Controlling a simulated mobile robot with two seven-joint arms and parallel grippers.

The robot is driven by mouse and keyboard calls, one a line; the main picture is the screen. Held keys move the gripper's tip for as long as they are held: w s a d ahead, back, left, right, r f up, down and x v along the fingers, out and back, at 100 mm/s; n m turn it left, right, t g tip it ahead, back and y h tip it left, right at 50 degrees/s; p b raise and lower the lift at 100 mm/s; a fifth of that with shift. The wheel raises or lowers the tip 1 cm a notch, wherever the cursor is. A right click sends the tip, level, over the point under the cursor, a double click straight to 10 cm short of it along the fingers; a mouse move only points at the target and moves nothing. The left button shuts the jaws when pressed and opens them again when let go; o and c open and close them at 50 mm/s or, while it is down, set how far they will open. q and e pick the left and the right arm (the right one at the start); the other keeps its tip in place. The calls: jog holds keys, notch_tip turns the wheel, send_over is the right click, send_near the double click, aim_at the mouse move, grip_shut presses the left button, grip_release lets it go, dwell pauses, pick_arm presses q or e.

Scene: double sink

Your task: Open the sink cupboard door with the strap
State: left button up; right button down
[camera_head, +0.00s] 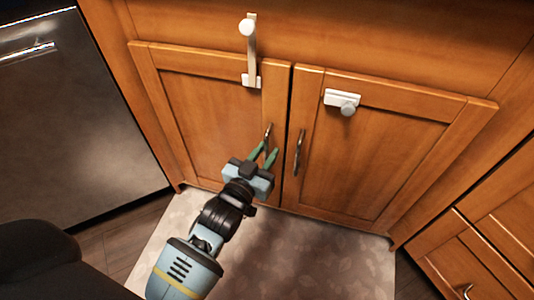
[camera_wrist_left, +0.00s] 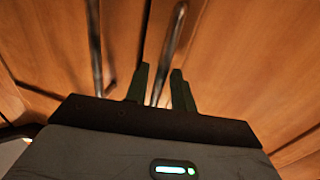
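The left cupboard door (camera_head: 213,120) is closed. A pale strap (camera_head: 252,55) runs from a round white knob (camera_head: 247,28) on the panel above down to a small white base (camera_head: 251,82) on this door's top rail. My left gripper (camera_head: 264,153) is open at the left door's metal handle (camera_head: 268,131). In the left wrist view, the handle (camera_wrist_left: 178,22) runs between the fingertips of my left gripper (camera_wrist_left: 161,80), with small gaps seen beside it; contact cannot be told. My right gripper is not in view.
The right door (camera_head: 363,150) is closed, with its own handle (camera_head: 299,150) close beside and a white latch with a knob (camera_head: 342,101) near its top. A dark appliance (camera_head: 75,110) stands left, drawers (camera_head: 470,255) right. A mat (camera_head: 310,255) covers the floor.

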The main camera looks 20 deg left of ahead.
pick_arm(q)
jog(key=shift+w, duration=0.3)
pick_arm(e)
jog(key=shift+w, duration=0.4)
pick_arm(q)
jog(key=c, duration=0.4)
grip_shut()
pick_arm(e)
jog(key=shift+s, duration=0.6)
